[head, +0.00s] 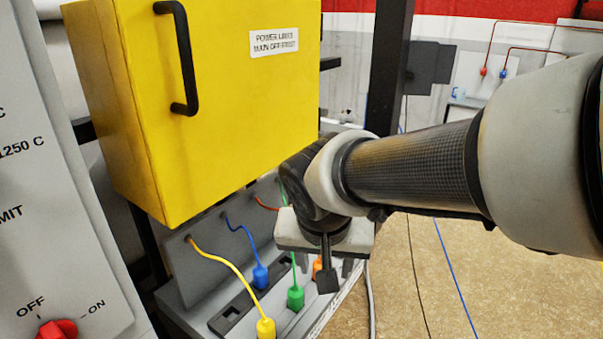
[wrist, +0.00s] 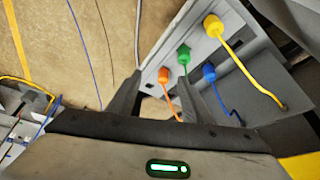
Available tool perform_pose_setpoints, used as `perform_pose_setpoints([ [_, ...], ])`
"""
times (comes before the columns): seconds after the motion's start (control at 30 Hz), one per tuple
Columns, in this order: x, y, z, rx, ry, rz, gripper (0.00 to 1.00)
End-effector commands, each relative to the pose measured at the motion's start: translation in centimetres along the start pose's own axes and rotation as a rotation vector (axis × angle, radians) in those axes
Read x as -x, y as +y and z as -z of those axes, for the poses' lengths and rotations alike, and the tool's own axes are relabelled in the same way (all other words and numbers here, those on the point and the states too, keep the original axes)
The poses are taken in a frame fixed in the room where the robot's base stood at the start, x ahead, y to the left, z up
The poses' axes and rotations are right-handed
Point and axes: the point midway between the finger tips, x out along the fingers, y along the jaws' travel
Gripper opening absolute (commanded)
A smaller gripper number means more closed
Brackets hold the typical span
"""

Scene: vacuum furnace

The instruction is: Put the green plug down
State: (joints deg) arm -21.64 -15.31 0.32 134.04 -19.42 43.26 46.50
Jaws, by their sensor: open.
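The green plug (head: 296,297) stands upright on the grey ledge (head: 200,318) below the yellow box, with its green cord rising behind my gripper. In the wrist view, the green plug (wrist: 184,54) lies just beyond the tip of the right-hand finger. My gripper (head: 323,270) is open, above and slightly right of the green plug in the head view. In the wrist view, my gripper (wrist: 160,77) has its fingers apart with nothing clamped between them. Whether the plug is fully seated in a socket cannot be told.
The orange plug (wrist: 163,75) shows between the fingertips, farther off. The blue plug (head: 260,276) and yellow plug (head: 266,328) stand near the green one, with cords. The yellow box (head: 215,100) overhangs the ledge. Open floor (head: 480,275) lies to the right.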

Motion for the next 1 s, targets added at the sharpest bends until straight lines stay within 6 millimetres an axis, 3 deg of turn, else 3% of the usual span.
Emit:
perform_pose_setpoints([
  [0.03,1.7,2.6,-0.2,0.000,0.012,0.011,0.46],
  [0.1,3.5,5.2,-1.1,0.036,0.020,0.032,0.46],
  [0.2,5.5,7.7,-2.7,0.093,0.040,0.061,0.46],
  [0.3,6.8,8.9,-3.9,0.145,0.064,0.083,0.46],
  [0.47,7.5,9.5,-4.8,0.189,0.080,0.098,0.46],
  [0.77,7.8,9.5,-4.7,0.195,0.080,0.099,0.46],
  [0.87,9.3,9.5,-4.0,0.194,0.080,0.099,0.46],
  [1.0,12.9,9.5,-2.4,0.194,0.080,0.099,0.46],
])
